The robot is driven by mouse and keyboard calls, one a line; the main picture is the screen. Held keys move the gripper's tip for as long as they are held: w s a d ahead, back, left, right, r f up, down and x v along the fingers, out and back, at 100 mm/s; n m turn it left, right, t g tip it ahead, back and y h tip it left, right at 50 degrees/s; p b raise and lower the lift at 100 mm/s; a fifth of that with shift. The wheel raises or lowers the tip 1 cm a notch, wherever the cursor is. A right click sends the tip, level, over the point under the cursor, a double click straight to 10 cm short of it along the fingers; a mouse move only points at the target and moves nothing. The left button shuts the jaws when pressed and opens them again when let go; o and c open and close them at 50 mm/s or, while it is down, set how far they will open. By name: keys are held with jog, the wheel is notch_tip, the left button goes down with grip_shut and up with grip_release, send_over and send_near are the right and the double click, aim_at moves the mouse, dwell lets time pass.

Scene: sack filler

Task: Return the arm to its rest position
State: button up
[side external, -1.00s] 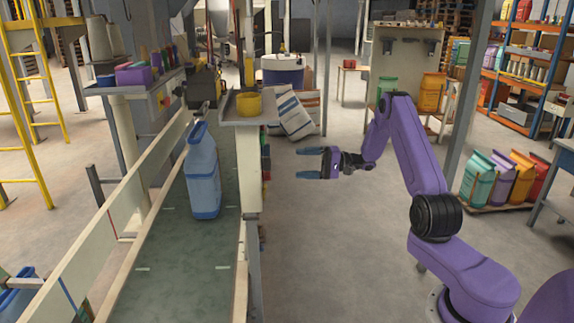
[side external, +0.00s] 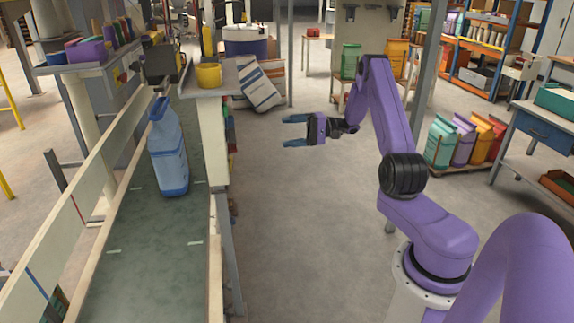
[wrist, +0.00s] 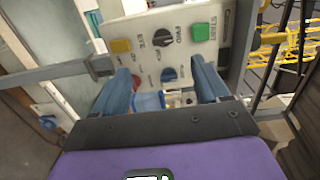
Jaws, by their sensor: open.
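My gripper (side external: 296,132) is open and empty in the side external view. It hangs in free air to the right of the conveyor, its two blue fingers pointing left. In the wrist view the two fingers (wrist: 166,88) are spread apart with nothing between them. Beyond them is a pale control panel (wrist: 165,40) with a yellow button, a green button and dark and blue knobs. A blue sack (side external: 168,150) stands upright on the conveyor belt (side external: 150,245), well to the left of my gripper.
A small shelf with a yellow cup (side external: 208,75) stands beside the conveyor. A striped sack (side external: 259,85) leans behind it. Coloured sacks (side external: 462,142) stand on a pallet at right, near a workbench (side external: 545,130). The floor (side external: 290,220) below my gripper is clear.

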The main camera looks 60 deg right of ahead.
jog(key=s+a+r+n+g, duration=0.1)
jog(key=s+a+n+g, duration=0.2)
jog(key=a+g, duration=0.35)
jog(key=s+a+r+n+g+h, duration=0.1)
jog(key=s+a+n+g, duration=0.15)
jog(key=a, duration=0.75)
jog(key=s+a+r+n+g, duration=0.1)
jog(key=s+a+n+g, duration=0.15)
jog(key=a+g, duration=0.5)
jog(key=s+a+n+t+h, duration=0.2)
jog(key=s+n+h, duration=0.3)
jog(key=s, duration=0.7)
jog(key=s+a+r+n+t+h, duration=0.1)
jog(key=s+a+n+h, duration=0.3)
jog(key=s, duration=0.9)
jog(key=shift+s+n+t+h, duration=0.2)
jog(key=shift+n+t+h, duration=0.55)
jog(key=shift+n+h, duration=0.95)
jog(key=shift+n+y, duration=0.4)
